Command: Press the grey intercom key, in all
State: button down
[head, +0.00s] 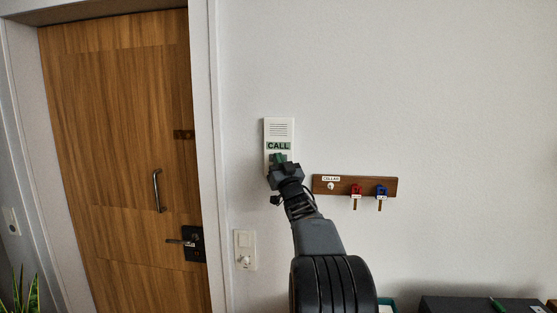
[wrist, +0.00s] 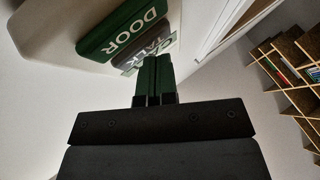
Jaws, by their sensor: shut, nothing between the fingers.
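The white intercom (head: 279,130) is on the wall right of the door, with a speaker grille and a green CALL label. My gripper (head: 280,159) is in front of its lower part and hides the keys there. In the wrist view, the intercom's face (wrist: 60,25) carries a green key (wrist: 108,34) marked DOOR. My gripper's green fingers (wrist: 153,62) are together and empty, close to the grey key's end. I cannot tell whether they touch it.
A wooden door (head: 120,150) with a handle stands at the left. A key rack (head: 340,184) with red and blue keys hangs to the right. A switch plate (head: 244,250) is below the intercom. A dark box top (head: 460,305) is at lower right.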

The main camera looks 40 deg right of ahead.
jog(key=shift+w+d, duration=0.15)
jog(key=shift+b, duration=0.3)
dwell(0.4)
jog(key=shift+s+a+b, duration=0.6)
jog(key=shift+s+b, duration=0.05)
jog(key=shift+s+a+b, duration=1.75)
jog(key=shift+s+b, duration=0.05)
jog(key=shift+b, duration=0.4)
